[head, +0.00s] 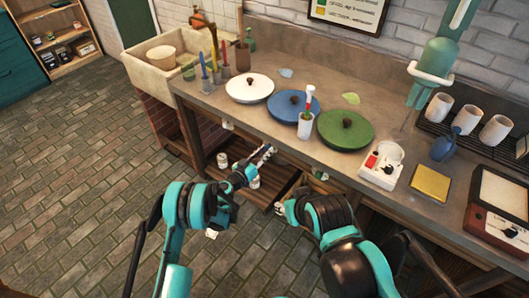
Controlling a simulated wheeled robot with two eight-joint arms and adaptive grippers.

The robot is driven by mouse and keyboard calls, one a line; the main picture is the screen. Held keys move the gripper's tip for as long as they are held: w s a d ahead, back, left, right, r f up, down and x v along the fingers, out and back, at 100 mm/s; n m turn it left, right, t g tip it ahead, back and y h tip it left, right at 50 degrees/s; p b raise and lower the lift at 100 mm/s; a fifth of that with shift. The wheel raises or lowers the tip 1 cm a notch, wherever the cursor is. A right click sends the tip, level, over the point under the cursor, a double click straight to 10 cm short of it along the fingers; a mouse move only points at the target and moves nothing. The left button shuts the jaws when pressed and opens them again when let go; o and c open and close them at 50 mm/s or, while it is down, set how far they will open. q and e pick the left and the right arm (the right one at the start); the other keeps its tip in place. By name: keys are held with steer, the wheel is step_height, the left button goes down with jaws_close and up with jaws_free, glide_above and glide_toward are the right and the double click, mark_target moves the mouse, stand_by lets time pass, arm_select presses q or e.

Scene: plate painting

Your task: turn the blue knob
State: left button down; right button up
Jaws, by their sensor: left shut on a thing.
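A round blue disc (293,107) lies on the workbench between a white disc (249,89) and a green disc (345,131). The knob (298,98) on the blue disc looks dark brown. No plainly blue-coloured knob stands out. My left gripper (259,159) is in front of the bench, below its front edge and apart from the discs. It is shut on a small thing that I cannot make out. My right gripper (281,208) is low in front of the bench, mostly hidden by its own arm, and its jaws are unclear.
A white cup with a red-topped tool (305,124) stands between the blue and green discs. A white box with a red button (381,164), a yellow pad (430,183) and a blue jug (446,146) stand to the right. Brushes and a sink (150,73) are left.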

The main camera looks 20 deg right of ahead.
arm_select(q)
steer(key=n, duration=1)
steer(key=shift+r+n, duration=0.1)
steer(key=shift+n, duration=5.2)
steer(key=c, duration=1.3)
jaws_free()
steer(key=shift+o, duration=0.2)
